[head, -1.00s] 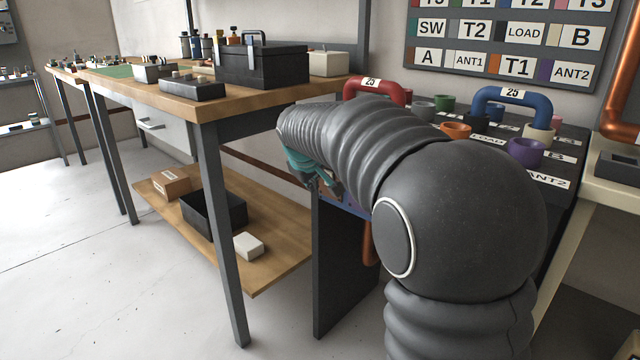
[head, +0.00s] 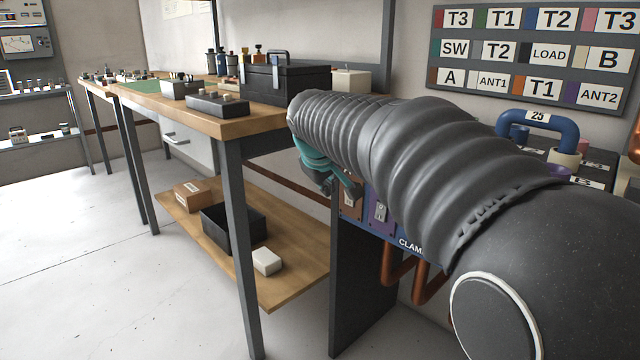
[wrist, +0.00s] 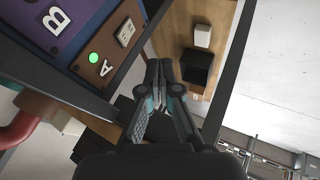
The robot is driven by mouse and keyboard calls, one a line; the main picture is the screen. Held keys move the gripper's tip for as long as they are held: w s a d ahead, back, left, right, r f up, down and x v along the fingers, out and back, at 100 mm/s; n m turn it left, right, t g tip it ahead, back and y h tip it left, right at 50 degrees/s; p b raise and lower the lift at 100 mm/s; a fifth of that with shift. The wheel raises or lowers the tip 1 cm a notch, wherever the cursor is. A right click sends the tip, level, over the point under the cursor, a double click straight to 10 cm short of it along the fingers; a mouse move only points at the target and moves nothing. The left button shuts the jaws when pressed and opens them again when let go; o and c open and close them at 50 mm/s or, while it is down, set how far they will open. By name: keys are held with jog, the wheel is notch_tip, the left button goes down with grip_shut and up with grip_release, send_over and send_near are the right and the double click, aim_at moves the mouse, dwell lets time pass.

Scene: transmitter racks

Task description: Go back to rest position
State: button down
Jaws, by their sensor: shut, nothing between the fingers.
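My gripper (wrist: 160,70) points away from the wrist camera, its dark fingers together with nothing between them. In the head view my gripper (head: 345,190) shows only partly, as teal and dark parts beneath my ribbed grey arm. It is beside the front of the rack cabinet, close to the brown and purple switch plates (head: 379,211). In the wrist view the brown plate (wrist: 108,52) with a lit green lamp (wrist: 94,58) and a pale switch lies left of the fingers. I cannot tell the exact gap to it.
A wooden workbench (head: 225,126) with a black toolbox (head: 290,82) stands left of my arm. Its lower shelf (head: 290,278) holds a black bin (head: 222,231) and boxes. A blue handle (head: 545,127) is on the rack top. Copper pipes (head: 398,268) are below. Floor is clear at left.

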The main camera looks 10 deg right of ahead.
jog(key=s+f+m+g, duration=0.1)
jog(key=s+f, duration=0.2)
jog(key=f, duration=0.2)
jog(key=s+f+m+y+p, duration=0.1)
jog(key=s+f+m, duration=0.1)
jog(key=s, duration=1.2)
jog(key=s+d+f+m+y+p, duration=0.1)
jog(key=s+f, duration=0.3)
jog(key=s, duration=1.1)
jog(key=shift+s+d+m+y+p, duration=0.2)
jog(key=shift+d+m+y+p, duration=0.1)
jog(key=shift+m, duration=0.5)
